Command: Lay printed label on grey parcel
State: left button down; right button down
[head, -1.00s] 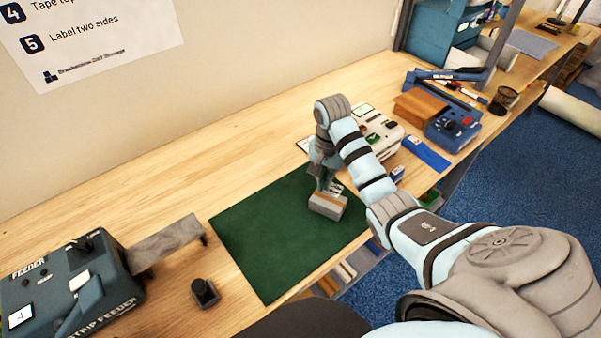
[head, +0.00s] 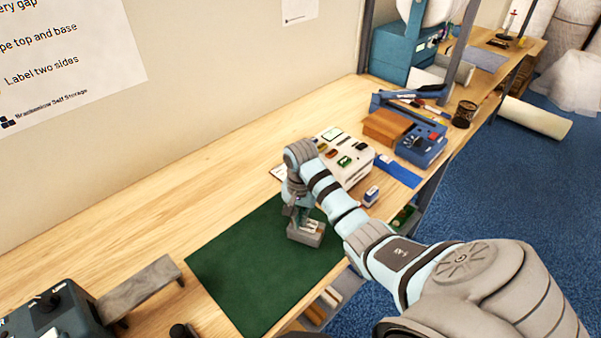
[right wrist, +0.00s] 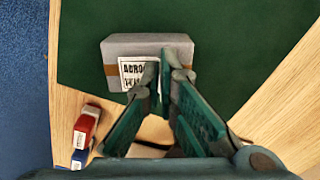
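The grey parcel (head: 300,238) lies on the green mat, below my right gripper (head: 308,222). In the right wrist view the parcel (right wrist: 110,52) shows its top face with a brown tape strip across it. The printed label (right wrist: 132,72), white with black lettering, appears flat against that top face, left of the middle. My right gripper (right wrist: 158,72) has its fingertips close together over the label's right part and hides some of it. I cannot tell whether the tips pinch the label or are slightly apart. My left gripper is not in view.
The green mat (head: 240,275) has free room left of the parcel. A white label machine (head: 345,160) stands behind it, with a small blue-and-white stamp (head: 371,196) nearby. A brown box (head: 387,126) and a blue device (head: 422,148) stand further back.

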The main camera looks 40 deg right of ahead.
jog(key=shift+a+f, duration=0.1)
dwell(0.5)
jog(key=shift+s, duration=0.1)
jog(key=c, duration=1.7)
grip_release()
